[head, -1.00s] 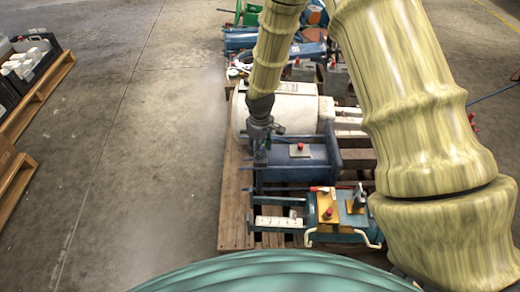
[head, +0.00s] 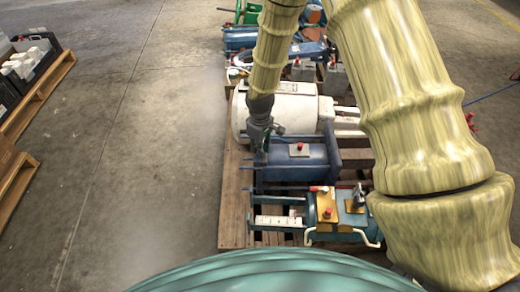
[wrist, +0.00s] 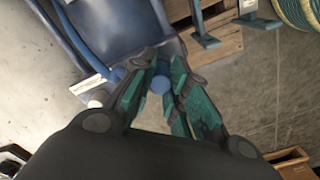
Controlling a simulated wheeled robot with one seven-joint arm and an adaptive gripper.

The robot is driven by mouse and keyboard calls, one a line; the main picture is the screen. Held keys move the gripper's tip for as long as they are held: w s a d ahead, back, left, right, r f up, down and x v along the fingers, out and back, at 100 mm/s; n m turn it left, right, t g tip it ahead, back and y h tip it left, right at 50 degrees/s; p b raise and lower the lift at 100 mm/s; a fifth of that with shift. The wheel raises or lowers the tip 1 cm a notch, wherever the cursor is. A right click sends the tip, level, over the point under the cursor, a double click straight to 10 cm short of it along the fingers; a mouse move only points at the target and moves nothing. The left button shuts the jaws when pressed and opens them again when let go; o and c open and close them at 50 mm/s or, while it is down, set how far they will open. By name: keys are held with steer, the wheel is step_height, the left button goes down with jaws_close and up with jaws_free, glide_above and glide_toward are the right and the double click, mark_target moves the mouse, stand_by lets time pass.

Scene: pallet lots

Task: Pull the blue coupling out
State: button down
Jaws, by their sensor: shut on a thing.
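The blue coupling (wrist: 160,84) is a small rounded blue piece between my fingers in the wrist view, at the end of the blue machine (wrist: 115,30). My gripper (wrist: 157,72) has its teal fingers on both sides of it and is shut on it. In the head view, my gripper (head: 261,153) points down at the left end of the blue machine (head: 305,165), and the coupling is hidden there by the fingers. I cannot tell whether the coupling is still seated on the machine.
A cream-white machine (head: 292,105) stands just behind, and a teal machine with a yellow block (head: 327,208) stands in front, on a wooden pallet (head: 233,210). Open concrete floor (head: 150,140) lies to the left. Another pallet with dark crates (head: 40,85) is at far left.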

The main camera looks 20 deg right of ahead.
steer(key=shift+r, duration=0.15)
steer(key=shift+r+p, duration=2.85)
steer(key=shift+p, duration=0.2)
